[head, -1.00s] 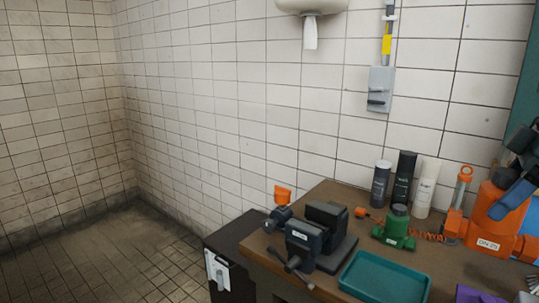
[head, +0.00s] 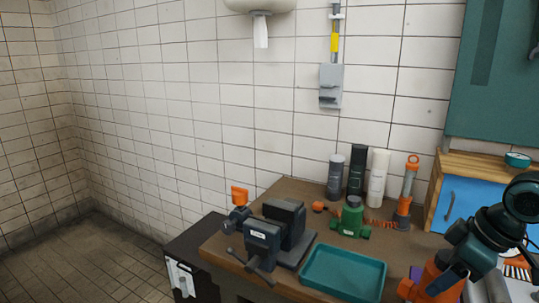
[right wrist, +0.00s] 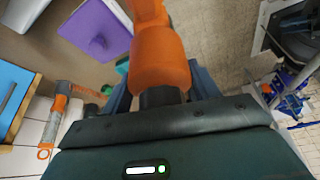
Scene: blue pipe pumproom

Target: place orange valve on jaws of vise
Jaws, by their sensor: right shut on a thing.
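The orange valve (head: 440,283) is at the lower right of the head view, partly hidden by my right arm. My right gripper (head: 452,268) is shut on it. In the right wrist view the orange valve (right wrist: 160,62) sits between the two blue-grey fingers of the gripper (right wrist: 162,85), with a dark part of it close to the palm. The dark grey vise (head: 264,237) stands at the left end of the workbench, well to the left of the valve. Its jaws (head: 284,214) hold nothing that I can see. My left gripper is not in view.
A teal tray (head: 343,272) lies on the workbench between vise and valve. Behind are a green valve (head: 350,220), several bottles (head: 377,178) and an orange-handled tool (head: 406,190). A small orange part (head: 240,195) stands behind the vise. A purple object (right wrist: 97,32) shows in the right wrist view.

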